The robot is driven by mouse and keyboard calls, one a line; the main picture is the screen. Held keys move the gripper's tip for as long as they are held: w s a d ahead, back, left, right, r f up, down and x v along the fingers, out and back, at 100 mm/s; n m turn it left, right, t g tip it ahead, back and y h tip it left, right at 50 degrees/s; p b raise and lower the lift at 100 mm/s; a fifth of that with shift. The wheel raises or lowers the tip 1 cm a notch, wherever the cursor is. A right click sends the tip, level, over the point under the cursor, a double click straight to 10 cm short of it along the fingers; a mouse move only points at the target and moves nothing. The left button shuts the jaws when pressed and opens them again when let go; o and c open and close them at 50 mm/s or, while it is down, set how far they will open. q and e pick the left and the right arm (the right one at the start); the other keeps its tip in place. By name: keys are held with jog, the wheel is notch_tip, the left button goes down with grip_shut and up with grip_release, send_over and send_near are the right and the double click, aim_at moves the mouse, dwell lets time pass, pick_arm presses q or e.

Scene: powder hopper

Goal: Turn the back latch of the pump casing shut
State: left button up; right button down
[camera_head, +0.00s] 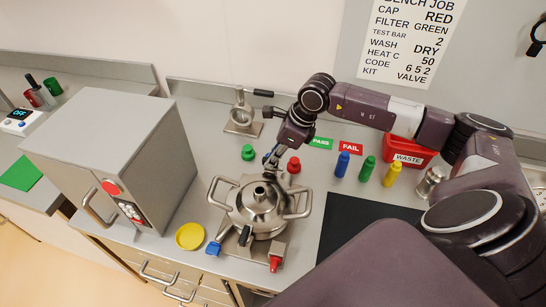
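The pump casing (258,212) is a round, shiny metal vessel with a domed lid and looped handles at both sides, standing on the bench. A small dark lever (244,236) shows at its front. My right gripper (268,163) points down at the back rim of the casing. Its fingertips are small and dark here, and I cannot tell whether they touch anything or how far apart they are. The back latch cannot be made out; it is at least partly hidden by the gripper and the lid. My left gripper is not in view.
A green cap (248,153) and a red cap (294,165) stand close to the gripper. Blue (213,248) and red (276,263) pieces sit in front. A grey cabinet (120,150) stands left; bottles (368,168) and a waste bin (408,152) are right.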

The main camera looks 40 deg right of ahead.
dwell(0.3)
jog(key=shift+f+m+t+h+b, duration=0.15)
jog(key=shift+m+t+h+b, duration=0.15)
jog(key=shift+m+b, duration=0.65)
jog(key=m+h+b, duration=0.1)
jog(key=m+b, duration=0.3)
jog(key=b, duration=0.1)
jog(key=m+h+b, duration=0.1)
jog(key=m+b, duration=0.1)
jog(key=m, duration=0.1)
jog(key=shift+a+t+h+b, duration=0.3)
jog(key=shift+b, duration=0.1)
jog(key=shift+m+h+b, duration=0.3)
jog(key=shift+m+b, duration=0.35)
jog(key=shift+m, duration=0.1)
jog(key=m+h+b, duration=0.1)
jog(key=m, duration=0.1)
jog(key=shift+a+m, duration=0.15)
jog(key=shift+m, duration=0.25)
jog(key=shift+r+m+g+h+b, duration=0.25)
jog(key=shift+m+g+h+b, duration=0.15)
jog(key=shift+m, duration=0.4)
jog(key=shift+w+m+g+h+p, duration=0.1)
jog(key=shift+m+g+h+p, duration=0.4)
jog(key=shift+m, duration=1)
